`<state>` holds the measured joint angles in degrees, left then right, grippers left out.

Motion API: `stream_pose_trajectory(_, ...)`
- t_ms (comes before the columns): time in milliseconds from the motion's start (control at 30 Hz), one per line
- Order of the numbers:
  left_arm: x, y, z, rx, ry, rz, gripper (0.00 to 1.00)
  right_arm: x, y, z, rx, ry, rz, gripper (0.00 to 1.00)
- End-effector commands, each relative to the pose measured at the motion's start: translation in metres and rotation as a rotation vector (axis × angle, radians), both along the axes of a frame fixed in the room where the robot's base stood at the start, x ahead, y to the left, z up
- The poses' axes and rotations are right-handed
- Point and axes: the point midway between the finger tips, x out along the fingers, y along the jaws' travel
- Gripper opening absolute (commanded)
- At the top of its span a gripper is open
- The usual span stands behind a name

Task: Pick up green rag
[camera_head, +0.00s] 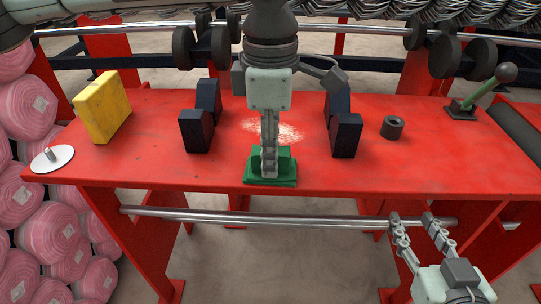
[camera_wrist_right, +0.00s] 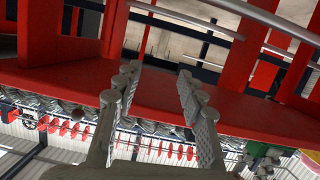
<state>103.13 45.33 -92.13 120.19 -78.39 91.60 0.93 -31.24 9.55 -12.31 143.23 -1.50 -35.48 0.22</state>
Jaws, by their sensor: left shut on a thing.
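The green rag (camera_head: 285,180) lies at the front middle of the red table, folded or bunched, with part of it standing up around my fingers. My left gripper (camera_head: 269,172) points down over it and is shut on the rag, which appears to still touch the table top. The fingers hide the middle of the rag. My right gripper (camera_head: 411,222) is in front of the table's edge at the lower right, open and empty. Its two spread fingers also show in the right wrist view (camera_wrist_right: 160,85), with nothing between them.
A pale powdery patch (camera_head: 286,132) lies behind the rag on the red table (camera_head: 400,170). Dark angled blocks (camera_head: 196,131) (camera_head: 347,135) flank it. A yellow block (camera_head: 103,107), a white disc (camera_head: 52,158), a dark ring (camera_head: 392,128) and a green-shafted lever (camera_head: 487,92) stand farther out.

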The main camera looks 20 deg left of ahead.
Motion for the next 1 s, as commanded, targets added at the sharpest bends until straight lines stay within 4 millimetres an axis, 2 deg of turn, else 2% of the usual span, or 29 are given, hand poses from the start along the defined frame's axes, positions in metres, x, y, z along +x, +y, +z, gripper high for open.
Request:
stream_pose_trajectory(167, 0.001, 0.0, 0.013, 0.0, -0.002, 0.0, 0.0, -0.001, -0.001, -0.002, -0.005, 0.014, -0.002, 0.4)
stream_pose_trajectory(333, 0.001, -0.001, 0.042, -0.001, -0.003, -0.001, 0.0, -0.002, -0.005, -0.008, -0.019, 0.047, -0.011, 0.4)
stream_pose_trajectory(700, -0.069, 0.044, 0.089, -0.002, -0.004, 0.0, 0.0, -0.003, -0.012, -0.016, -0.035, 0.077, -0.023, 0.4)
stream_pose_trajectory(800, -0.083, 0.052, 0.098, -0.001, -0.002, 0.001, 0.0, -0.004, -0.013, -0.018, -0.039, 0.09, -0.025, 0.4)
stream_pose_trajectory(1000, -0.097, 0.06, 0.108, -0.001, -0.001, 0.0, 0.0, -0.006, -0.016, -0.023, -0.048, 0.112, -0.028, 0.4)
